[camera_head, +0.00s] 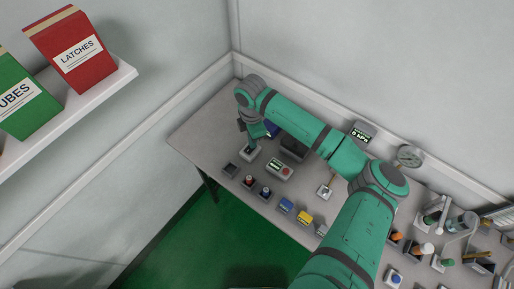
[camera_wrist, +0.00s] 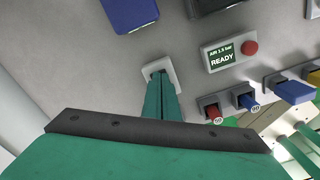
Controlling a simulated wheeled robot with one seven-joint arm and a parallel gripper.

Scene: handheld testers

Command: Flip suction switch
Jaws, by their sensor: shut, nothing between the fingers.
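A small white switch plate (camera_wrist: 173,68) with a dark middle lies on the grey table in the wrist view. My gripper (camera_wrist: 162,80) is shut and empty, its green fingers pointing down at this plate and covering part of it. In the head view the plate (camera_head: 249,153) sits near the table's far left part, under my gripper (camera_head: 249,146). I cannot tell whether the fingertips touch the switch or which way its lever stands. I can read no suction label on it. A wall display (camera_head: 361,133) seems to read 0 kPa.
A panel (camera_wrist: 229,53) reads AIR 1.5 bar READY and has a red button. Beside it stand a red knob (camera_wrist: 213,113), a blue knob (camera_wrist: 248,101) and a blue block (camera_wrist: 292,91). A dark blue box (camera_wrist: 130,12) lies beyond. A gauge (camera_head: 410,155) is on the wall.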

